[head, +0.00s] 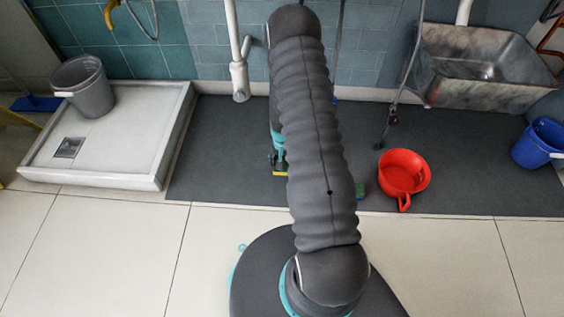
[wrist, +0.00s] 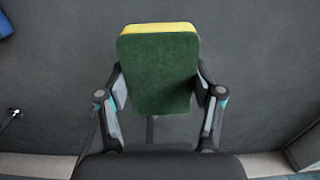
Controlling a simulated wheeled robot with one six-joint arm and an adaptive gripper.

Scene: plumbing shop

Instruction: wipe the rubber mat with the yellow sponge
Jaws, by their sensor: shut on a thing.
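The dark grey rubber mat (head: 225,150) lies flat on the floor along the tiled wall. It fills most of the wrist view (wrist: 260,70). My gripper (wrist: 158,88) is shut on the yellow sponge (wrist: 160,28), which has a green face turned to the wrist camera. A finger stands on each side of the sponge. In the head view my gripper (head: 278,162) is partly hidden behind my arm, over the mat, with a yellow strip of the sponge (head: 280,173) at its tip. I cannot tell whether the sponge touches the mat.
A red pan (head: 403,174) and a small green thing (head: 359,188), partly hidden by my arm, are on the mat. A white shower tray (head: 125,150) with a grey bucket (head: 84,87) borders the mat's left.

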